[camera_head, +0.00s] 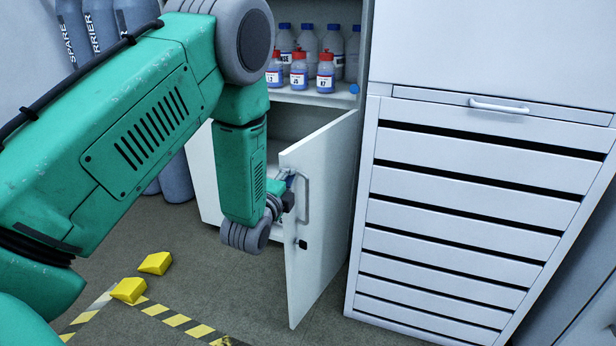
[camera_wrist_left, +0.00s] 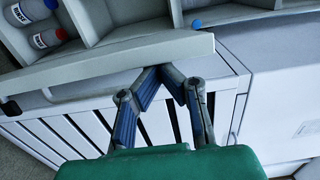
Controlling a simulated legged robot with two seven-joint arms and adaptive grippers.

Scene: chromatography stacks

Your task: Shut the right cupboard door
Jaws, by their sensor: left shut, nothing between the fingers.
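The right cupboard door (camera_head: 325,225) is white and stands open, swung out from the cupboard. It has a bar handle (camera_head: 304,200) and a small dark latch (camera_head: 302,244) near its free edge. My left gripper (camera_head: 289,184) is at this free edge, at about handle height, partly hidden by its own wrist. In the left wrist view the two fingers (camera_wrist_left: 163,70) meet at the tips with nothing between them, close against the door (camera_wrist_left: 110,66), seen there as a long pale strip. I cannot tell whether they touch it. My right gripper is not in view.
The open cupboard shelf (camera_head: 310,97) holds several bottles (camera_head: 325,72) with red or blue caps. A white drawer cabinet (camera_head: 465,205) stands right of the door. Yellow wedges (camera_head: 155,263) and striped tape lie on the floor at left. Grey cylinders (camera_head: 135,14) stand behind my arm.

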